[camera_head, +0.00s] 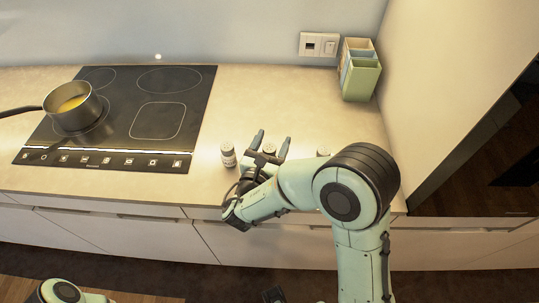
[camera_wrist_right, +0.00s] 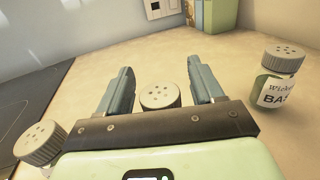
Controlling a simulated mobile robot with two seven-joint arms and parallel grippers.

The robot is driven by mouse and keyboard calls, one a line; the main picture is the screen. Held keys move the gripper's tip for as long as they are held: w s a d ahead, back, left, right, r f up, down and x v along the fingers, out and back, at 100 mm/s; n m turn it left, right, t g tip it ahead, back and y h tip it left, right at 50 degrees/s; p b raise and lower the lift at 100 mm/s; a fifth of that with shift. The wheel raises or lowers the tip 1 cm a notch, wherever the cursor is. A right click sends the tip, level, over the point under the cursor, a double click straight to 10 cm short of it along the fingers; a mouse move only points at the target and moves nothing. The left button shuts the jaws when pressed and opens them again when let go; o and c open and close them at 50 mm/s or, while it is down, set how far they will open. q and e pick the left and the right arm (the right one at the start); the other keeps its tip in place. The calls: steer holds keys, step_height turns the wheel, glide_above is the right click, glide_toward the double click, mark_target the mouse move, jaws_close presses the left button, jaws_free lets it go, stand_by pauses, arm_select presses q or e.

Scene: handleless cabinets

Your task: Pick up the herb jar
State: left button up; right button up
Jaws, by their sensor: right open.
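Several small jars with pale perforated lids stand in a row near the counter's front edge. My right gripper (camera_head: 271,142) is open, with its fingers on either side of the middle jar (camera_head: 269,149). In the right wrist view the middle jar's lid (camera_wrist_right: 160,95) shows between the fingers (camera_wrist_right: 159,72), with gaps on both sides. The left jar (camera_head: 228,155) stands upright beside the gripper. The right jar (camera_wrist_right: 280,75) has greenish contents and a label reading "Wicked BA…"; in the head view my arm partly hides it. The middle jar's label is hidden.
A black cooktop (camera_head: 158,119) with a handled pot (camera_head: 72,108) lies to the left. A green-fronted container (camera_head: 360,78) stands at the back right, near a wall socket (camera_head: 319,45). A tall panel bounds the right. The counter behind the jars is clear.

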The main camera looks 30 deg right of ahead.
steer(key=c, duration=1.1)
steer(key=shift+r, duration=0.15)
arm_select(q)
steer(key=r+p, duration=0.2)
steer(key=w+r+p, duration=0.1)
steer(key=r, duration=0.1)
steer(key=shift+w+p, duration=0.2)
steer(key=shift+p, duration=0.15)
arm_select(e)
step_height(320, 180, up, 20)
steer(key=shift+f, duration=0.1)
